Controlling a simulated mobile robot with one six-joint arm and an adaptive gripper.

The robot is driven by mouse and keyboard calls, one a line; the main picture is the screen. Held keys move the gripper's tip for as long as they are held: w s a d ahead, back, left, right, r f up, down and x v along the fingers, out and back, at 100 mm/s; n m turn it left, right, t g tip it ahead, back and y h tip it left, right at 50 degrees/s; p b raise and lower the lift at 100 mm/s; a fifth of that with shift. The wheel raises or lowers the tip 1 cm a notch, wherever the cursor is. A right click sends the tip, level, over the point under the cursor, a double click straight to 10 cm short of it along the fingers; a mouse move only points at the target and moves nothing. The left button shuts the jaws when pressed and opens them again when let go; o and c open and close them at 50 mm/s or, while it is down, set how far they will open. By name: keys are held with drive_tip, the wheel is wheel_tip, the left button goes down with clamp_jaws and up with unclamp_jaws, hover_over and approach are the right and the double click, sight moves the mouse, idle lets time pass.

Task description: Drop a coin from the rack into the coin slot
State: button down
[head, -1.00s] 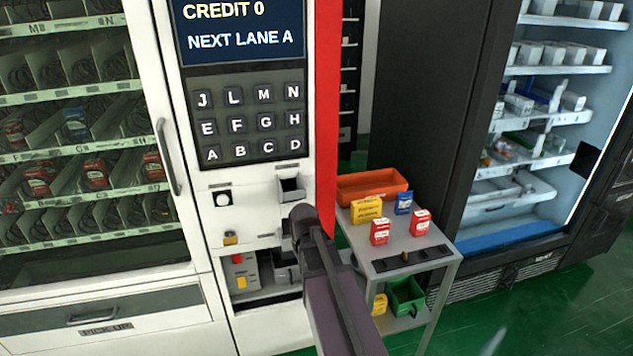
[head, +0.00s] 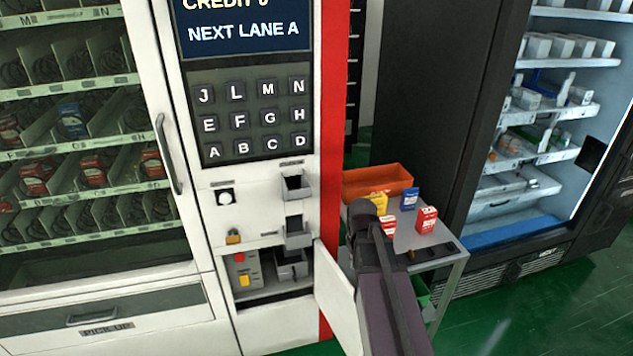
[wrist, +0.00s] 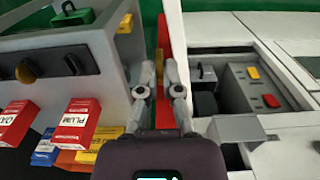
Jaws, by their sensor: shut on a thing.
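My gripper (wrist: 162,88) is in the middle of the wrist view, its fingers close together on something thin, apparently a coin seen edge-on; it hardly shows. In the head view my gripper (head: 362,212) hangs over the cart's left side, right of the machine, and its own wrist hides the fingertips. The dark coin rack (wrist: 42,66) on the cart shows one brown coin (wrist: 27,71). The white machine has two grey receptacles, an upper one (head: 296,188) and a lower one (head: 298,236); I cannot tell which is the coin slot.
The cart (head: 452,246) carries an orange bin (head: 376,182) and several small boxes, such as a red one (head: 426,220). A white door (head: 334,296) stands open low on the machine. A lit cabinet (head: 530,180) stands at the right. Green floor is free in front.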

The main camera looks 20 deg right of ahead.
drive_tip(key=shift+s+a, duration=0.1)
drive_tip(key=shift+s, duration=0.05)
drive_tip(key=a+r+p, duration=0.4)
drive_tip(key=r+p, duration=0.5)
drive_tip(key=a+r+p, duration=0.4)
drive_tip(key=r+p, duration=0.6)
drive_tip(key=w+a+r+p, duration=0.1)
drive_tip(key=a+r+p, duration=0.4)
drive_tip(key=r+p, duration=0.5)
drive_tip(key=shift+r, duration=0.15)
drive_tip(key=shift+w, duration=0.2)
drive_tip(key=shift+w+f+b, duration=0.55)
drive_tip(key=shift+w+f, duration=0.05)
drive_tip(key=shift+w, duration=1.25)
drive_tip(key=shift+w+f+b, duration=0.6)
drive_tip(key=shift+w, duration=1.2)
drive_tip(key=shift+w+f+b, duration=0.55)
drive_tip(key=shift+w+f, duration=0.05)
drive_tip(key=shift+w, duration=1.25)
drive_tip(key=shift+w+d+f+b, duration=0.1)
drive_tip(key=shift+w+f+b, duration=1.15)
drive_tip(key=shift+f+b, duration=0.1)
